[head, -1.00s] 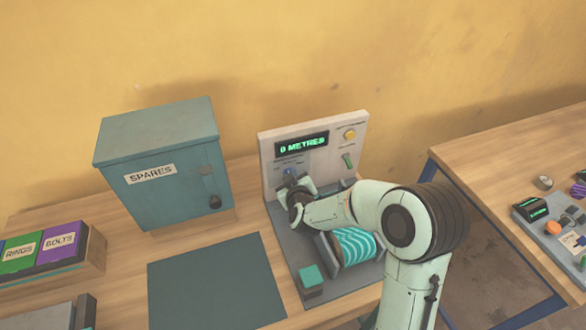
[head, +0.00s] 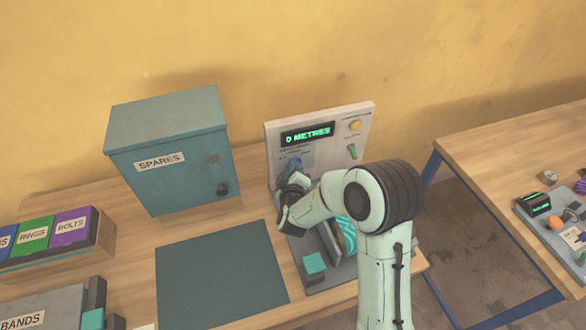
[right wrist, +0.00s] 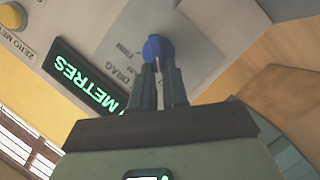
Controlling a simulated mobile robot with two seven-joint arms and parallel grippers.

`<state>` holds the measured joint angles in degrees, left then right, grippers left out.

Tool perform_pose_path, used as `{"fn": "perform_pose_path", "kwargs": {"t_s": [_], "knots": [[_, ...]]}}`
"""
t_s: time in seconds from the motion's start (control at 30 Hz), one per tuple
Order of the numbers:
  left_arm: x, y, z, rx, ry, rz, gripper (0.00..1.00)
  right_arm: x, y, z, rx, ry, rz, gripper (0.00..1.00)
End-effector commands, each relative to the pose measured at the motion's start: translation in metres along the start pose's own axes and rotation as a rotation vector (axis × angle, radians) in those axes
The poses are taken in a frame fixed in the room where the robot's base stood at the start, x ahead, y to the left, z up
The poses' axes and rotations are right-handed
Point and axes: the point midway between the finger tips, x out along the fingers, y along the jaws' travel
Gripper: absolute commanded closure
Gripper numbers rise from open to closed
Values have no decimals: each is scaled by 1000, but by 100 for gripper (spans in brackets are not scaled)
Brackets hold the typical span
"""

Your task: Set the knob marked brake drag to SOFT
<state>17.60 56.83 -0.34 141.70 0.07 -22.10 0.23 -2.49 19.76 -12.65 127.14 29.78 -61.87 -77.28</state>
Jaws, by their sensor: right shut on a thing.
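The blue knob (right wrist: 158,48) sits on the upright panel (right wrist: 200,30), next to lettering of which "DRAG" and "FIRM" can be read in the right wrist view. My right gripper (right wrist: 160,68) is shut on the knob, with its two dark fingertips on either side of it. In the head view the knob (head: 294,163) shows just above my right gripper (head: 292,182), below the green "0 METRES" display (head: 307,134). The SOFT mark cannot be made out. My left gripper is not in view.
A yellow button (head: 355,125) and a green lever (head: 352,152) are on the panel's right side. A teal "SPARES" cabinet (head: 170,150) stands to the left. A dark mat (head: 220,272) lies clear in front. A striped drum (head: 348,232) is partly behind my arm.

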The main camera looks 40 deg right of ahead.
Motion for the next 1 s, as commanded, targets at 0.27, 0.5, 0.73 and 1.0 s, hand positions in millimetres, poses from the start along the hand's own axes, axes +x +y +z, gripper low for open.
{"fn": "perform_pose_path", "kwargs": {"t_s": [0.27, 0.5, 0.73, 1.0], "knots": [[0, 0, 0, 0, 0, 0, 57, 0, 0, 0, -4, 1, 0, 100], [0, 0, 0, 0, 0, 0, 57, 0, 0, 0, -2, 0, -1, 61], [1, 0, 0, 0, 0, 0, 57, -3, 0, 0, -1, 1, -1, 61], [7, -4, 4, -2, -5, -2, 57, -47, -1, 0, 0, 3, -3, 61]]}}
